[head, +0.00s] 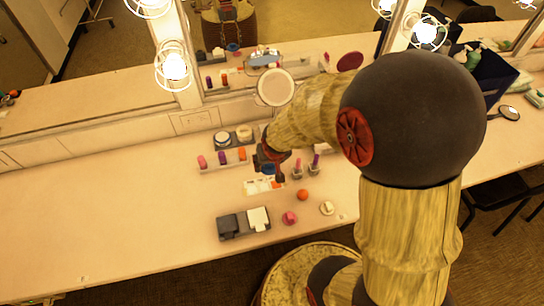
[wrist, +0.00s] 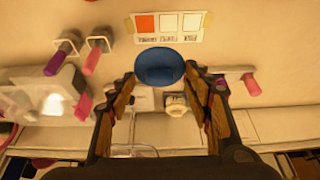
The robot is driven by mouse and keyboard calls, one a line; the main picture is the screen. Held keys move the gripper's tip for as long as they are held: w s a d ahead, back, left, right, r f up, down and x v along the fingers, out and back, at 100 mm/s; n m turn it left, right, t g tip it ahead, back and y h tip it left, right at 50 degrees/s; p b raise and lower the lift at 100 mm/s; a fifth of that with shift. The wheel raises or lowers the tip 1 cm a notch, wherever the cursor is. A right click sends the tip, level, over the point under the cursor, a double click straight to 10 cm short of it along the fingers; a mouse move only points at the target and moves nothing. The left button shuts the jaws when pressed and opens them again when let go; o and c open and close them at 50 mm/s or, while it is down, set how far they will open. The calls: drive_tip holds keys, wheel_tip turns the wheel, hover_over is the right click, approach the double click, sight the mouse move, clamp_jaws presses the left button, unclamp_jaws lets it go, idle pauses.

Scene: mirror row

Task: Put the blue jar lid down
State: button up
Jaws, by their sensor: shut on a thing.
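The blue jar lid (wrist: 160,66) is round and sits between the two fingertips of my gripper (wrist: 159,78) in the wrist view. My gripper is shut on it. In the head view the lid (head: 268,169) shows just below my gripper (head: 270,163), over the counter near the mirror. The gap between lid and counter cannot be judged clearly. A white card (head: 257,187) with an orange square lies close to the lid on the near side. The card (wrist: 172,27) also shows above the lid in the wrist view, with two pale squares.
A tray of coloured sticks (head: 222,161) and a dark tray with two round jars (head: 234,138) stand left and behind. Two stick holders (head: 298,172) are to the right. The left counter is clear.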

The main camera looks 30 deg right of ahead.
drive_tip(key=w+d+f+b, duration=0.1)
drive_tip(key=w+d+f, duration=0.1)
drive_tip(key=w+f, duration=0.1)
drive_tip(key=w+d+f+b, duration=0.1)
drive_tip(key=w+d+f, duration=0.1)
drive_tip(key=w+f, duration=0.1)
drive_tip(key=w+d+f+b, duration=0.1)
drive_tip(key=w+d+f, duration=0.2)
drive_tip(key=w, duration=0.2)
drive_tip(key=shift+w+d+f, duration=0.1)
drive_tip(key=shift+d+f, duration=0.05)
drive_tip(key=shift+f, duration=0.1)
drive_tip(key=shift+w+d+f+b, duration=0.1)
drive_tip(key=shift+w+f+b, duration=0.1)
drive_tip(key=shift+f+b, duration=1.15)
drive_tip(key=shift+f+p, duration=0.4)
drive_tip(key=shift+f, duration=0.05)
drive_tip(key=shift+f, duration=0.25)
drive_tip(key=o, duration=0.8)
drive_tip(key=shift+c, duration=0.2)
drive_tip(key=shift+o, duration=0.7)
drive_tip(key=shift+r, duration=0.15)
